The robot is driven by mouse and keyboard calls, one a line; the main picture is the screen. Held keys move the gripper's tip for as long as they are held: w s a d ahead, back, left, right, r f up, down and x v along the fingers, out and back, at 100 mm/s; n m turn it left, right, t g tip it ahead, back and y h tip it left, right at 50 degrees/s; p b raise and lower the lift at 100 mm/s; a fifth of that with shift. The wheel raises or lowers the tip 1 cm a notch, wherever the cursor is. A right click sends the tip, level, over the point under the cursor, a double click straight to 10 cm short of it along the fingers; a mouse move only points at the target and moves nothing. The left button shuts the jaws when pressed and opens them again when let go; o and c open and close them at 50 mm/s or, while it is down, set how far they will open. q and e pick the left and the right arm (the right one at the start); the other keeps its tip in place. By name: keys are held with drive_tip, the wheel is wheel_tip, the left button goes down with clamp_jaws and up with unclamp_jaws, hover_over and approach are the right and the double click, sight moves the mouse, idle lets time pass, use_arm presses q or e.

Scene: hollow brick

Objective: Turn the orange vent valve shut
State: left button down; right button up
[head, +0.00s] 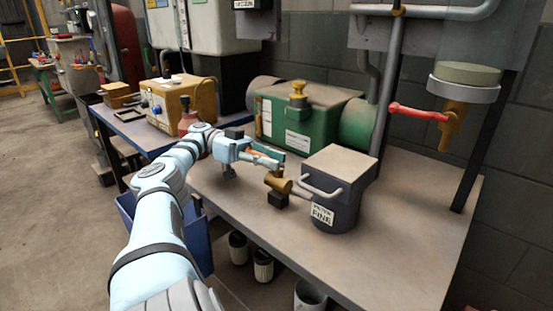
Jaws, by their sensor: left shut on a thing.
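The orange vent valve shows as a short orange handle (259,157) with a brass body (279,184) on a dark block, on the bench left of a grey lidded canister. My left gripper (268,158) reaches in from the left and is shut on the orange handle. Its fingers cover part of the handle, so the handle's exact angle is hard to tell. My right gripper is not in view.
The grey canister (333,218) with a bent handle stands close right of the valve. A green machine (292,118) is behind. A red lever (416,112) on a brass valve is at right. The bench top (410,235) is clear at front right.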

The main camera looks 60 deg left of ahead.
use_arm(q)
drive_tip(key=shift+r, duration=0.15)
drive_tip(key=c, duration=1.7)
unclamp_jaws()
